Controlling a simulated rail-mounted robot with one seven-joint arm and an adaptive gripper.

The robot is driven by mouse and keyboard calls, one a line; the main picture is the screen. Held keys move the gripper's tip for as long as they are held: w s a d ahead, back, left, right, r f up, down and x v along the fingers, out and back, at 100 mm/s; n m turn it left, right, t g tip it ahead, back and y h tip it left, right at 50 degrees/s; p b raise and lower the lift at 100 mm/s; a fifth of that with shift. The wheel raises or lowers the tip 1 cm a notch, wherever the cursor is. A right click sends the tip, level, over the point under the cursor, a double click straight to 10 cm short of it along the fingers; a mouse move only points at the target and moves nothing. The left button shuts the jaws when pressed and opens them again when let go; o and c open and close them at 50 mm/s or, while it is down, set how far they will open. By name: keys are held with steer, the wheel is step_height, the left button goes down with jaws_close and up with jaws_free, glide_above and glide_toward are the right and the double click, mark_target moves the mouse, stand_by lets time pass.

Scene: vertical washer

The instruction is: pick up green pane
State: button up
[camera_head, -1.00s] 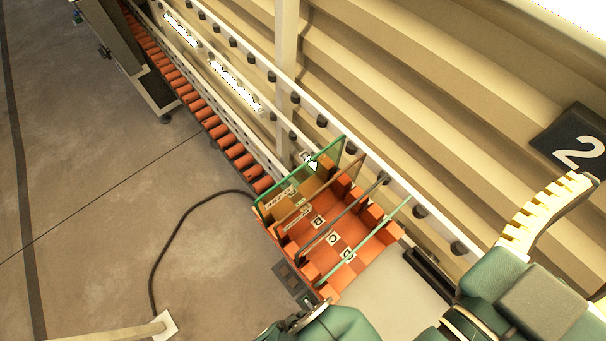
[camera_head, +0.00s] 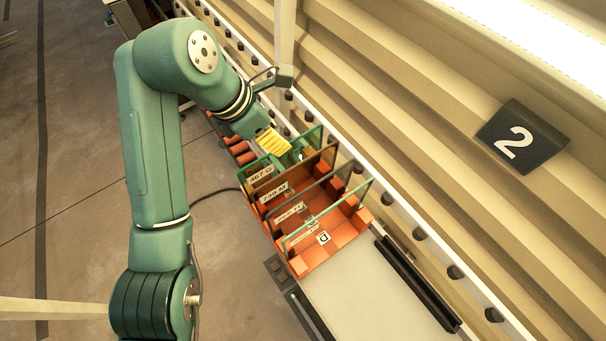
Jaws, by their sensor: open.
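The green pane (camera_head: 312,139) stands upright in the farthest slot of an orange rack (camera_head: 334,252) in the camera_head view. My gripper (camera_head: 279,148), with yellow ribbed fingers, is above and close to the far end of the rack, at the green pane. It is open, and nothing shows held in it. The gripper and my arm hide part of the pane's upper edge. I cannot tell whether the fingers touch the pane or are on both sides of it.
A brown pane (camera_head: 318,163), a grey pane (camera_head: 325,183) and a pale teal pane (camera_head: 345,205) stand nearer in the same rack. A white rail with black rollers (camera_head: 419,233) runs along its right. A flat pale surface (camera_head: 365,295) in front is clear.

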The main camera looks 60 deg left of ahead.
steer(key=shift+n, duration=0.5)
steer(key=s+a, duration=0.2)
steer(key=s, duration=0.1)
steer(key=shift+a+f, duration=0.15)
steer(key=shift+a, duration=0.2)
steer(key=b, duration=0.2)
glide_toward(288, 157)
steer(key=x, duration=0.4)
steer(key=shift+f, duration=0.3)
steer(key=p+x, duration=0.2)
steer(key=x, duration=0.3)
steer(key=shift+w+a+f, duration=0.15)
steer(key=shift+w, duration=0.05)
steer(key=shift+f, duration=0.1)
steer(key=shift+f, duration=0.25)
jaws_close()
steer(key=shift+r, duration=0.15)
